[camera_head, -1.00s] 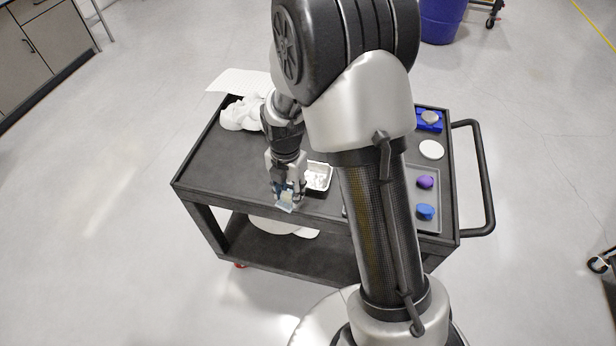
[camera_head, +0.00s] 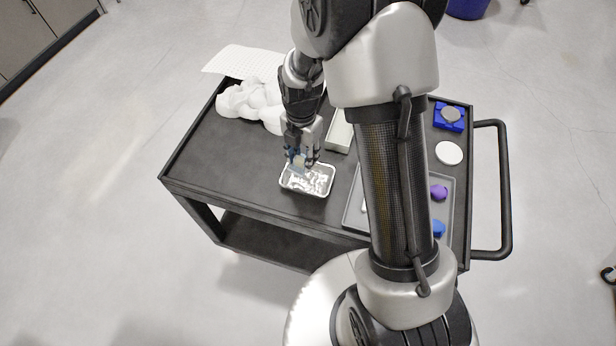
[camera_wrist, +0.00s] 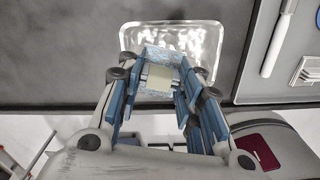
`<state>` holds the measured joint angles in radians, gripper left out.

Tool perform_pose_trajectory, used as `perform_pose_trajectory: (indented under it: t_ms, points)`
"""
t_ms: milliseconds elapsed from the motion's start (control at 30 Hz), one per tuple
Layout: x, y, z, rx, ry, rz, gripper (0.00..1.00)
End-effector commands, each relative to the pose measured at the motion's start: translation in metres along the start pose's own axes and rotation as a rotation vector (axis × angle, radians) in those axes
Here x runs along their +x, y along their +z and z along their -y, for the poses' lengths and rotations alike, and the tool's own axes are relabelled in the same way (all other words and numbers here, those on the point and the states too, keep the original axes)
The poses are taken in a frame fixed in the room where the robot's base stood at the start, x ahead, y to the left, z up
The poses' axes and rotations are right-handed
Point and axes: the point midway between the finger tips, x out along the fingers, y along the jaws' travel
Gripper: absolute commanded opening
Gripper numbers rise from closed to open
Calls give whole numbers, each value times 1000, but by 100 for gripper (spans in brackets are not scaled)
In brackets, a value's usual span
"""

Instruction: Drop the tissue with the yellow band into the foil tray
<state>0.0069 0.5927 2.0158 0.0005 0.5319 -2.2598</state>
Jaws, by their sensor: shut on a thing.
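My gripper (camera_head: 300,158) is shut on a light blue tissue (camera_head: 297,168) with a pale yellow band. In the wrist view the tissue (camera_wrist: 163,57) shows between the fingers of my gripper (camera_wrist: 158,84), with the yellow band (camera_wrist: 157,79) across it. The shiny silver foil tray (camera_head: 325,190) stands on the dark cart top. My gripper and the tissue are at its back left side in the head view, seemingly above its rim. In the wrist view the tissue overlaps the foil tray (camera_wrist: 204,36), hiding part of it. The exact height is hard to tell.
A crumpled white cloth (camera_head: 250,101) lies behind left. A pale open box (camera_head: 340,131) stands behind the foil tray. To the right, a grey tray (camera_head: 352,214) holds purple (camera_head: 439,192) and blue (camera_head: 438,228) pieces, partly hidden by my arm. The cart's front left is clear.

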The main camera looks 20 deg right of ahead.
Motion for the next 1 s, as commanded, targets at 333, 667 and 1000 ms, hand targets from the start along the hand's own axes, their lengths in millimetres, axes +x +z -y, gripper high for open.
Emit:
perform_pose_trajectory:
  t_ms: [333,667,1000]
  points:
    - [41,0,0,0,-1,-1,14]
    - [42,0,0,0,0,0,35]
    - [42,0,0,0,0,0,57]
